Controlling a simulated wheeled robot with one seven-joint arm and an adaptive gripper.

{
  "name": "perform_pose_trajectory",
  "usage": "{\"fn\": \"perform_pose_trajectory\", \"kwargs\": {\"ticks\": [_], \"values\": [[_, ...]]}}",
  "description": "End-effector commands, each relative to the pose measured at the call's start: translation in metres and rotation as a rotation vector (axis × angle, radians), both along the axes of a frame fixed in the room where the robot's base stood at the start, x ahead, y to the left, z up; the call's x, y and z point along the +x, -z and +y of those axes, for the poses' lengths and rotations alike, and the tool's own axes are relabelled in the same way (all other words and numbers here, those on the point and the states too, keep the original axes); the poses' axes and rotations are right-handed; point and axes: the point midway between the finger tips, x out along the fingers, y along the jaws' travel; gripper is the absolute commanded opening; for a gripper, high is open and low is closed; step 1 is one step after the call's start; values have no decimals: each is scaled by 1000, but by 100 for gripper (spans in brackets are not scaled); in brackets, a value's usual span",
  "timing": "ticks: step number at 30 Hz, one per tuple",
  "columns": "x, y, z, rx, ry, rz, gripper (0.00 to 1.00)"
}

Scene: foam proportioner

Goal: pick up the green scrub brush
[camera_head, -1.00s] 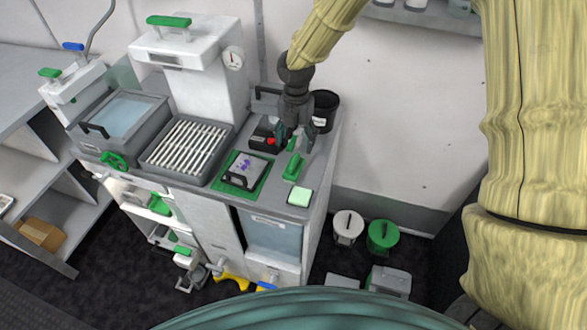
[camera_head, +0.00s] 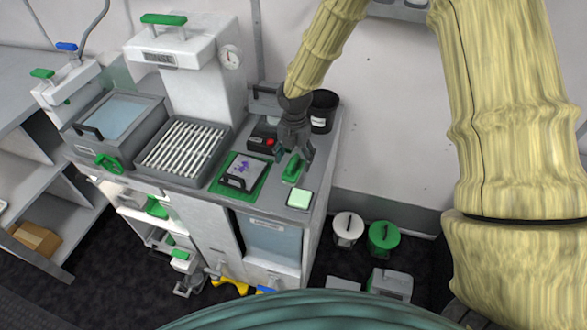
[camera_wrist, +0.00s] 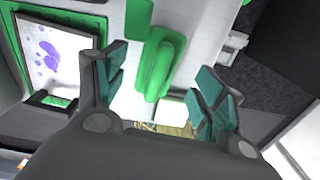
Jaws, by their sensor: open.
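In the wrist view the brush (camera_wrist: 158,68) shows as a long green body with a raised handle, between and beyond the fingers. My gripper (camera_head: 294,160) is over the brush, pointing down, with its fingers spread. In the wrist view my gripper (camera_wrist: 160,92) is open and empty, one finger on each side of the brush's near end. I cannot tell how high the fingertips are above the counter.
A purple-stained sheet on a green mat (camera_head: 251,192) lies left of the brush. A pale green pad (camera_head: 299,198) lies in front. A black box with a red button (camera_head: 264,138) and a black bucket (camera_head: 322,111) stand behind. The counter's right edge is close.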

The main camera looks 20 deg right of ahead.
Motion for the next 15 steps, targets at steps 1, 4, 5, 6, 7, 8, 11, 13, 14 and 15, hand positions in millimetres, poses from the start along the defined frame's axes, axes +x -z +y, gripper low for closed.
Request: {"fn": "perform_pose_trajectory", "kwargs": {"ticks": [1, 4, 5, 6, 7, 8, 11, 13, 14, 15], "values": [[0, 1, 0, -1, -1, 1, 70], [0, 5, 1, -1, -1, 1, 70], [0, 8, 2, -1, -1, 1, 70], [-1, 12, 2, -1, -1, 2, 70], [-1, 14, 2, -1, -1, 2, 70], [-1, 17, 2, -2, -1, 1, 70], [-2, 27, 4, -2, -2, 1, 70], [-2, 35, 4, 0, -2, 1, 70], [-2, 38, 4, -1, -2, 2, 70], [-2, 41, 4, -1, -2, 1, 70]]}}
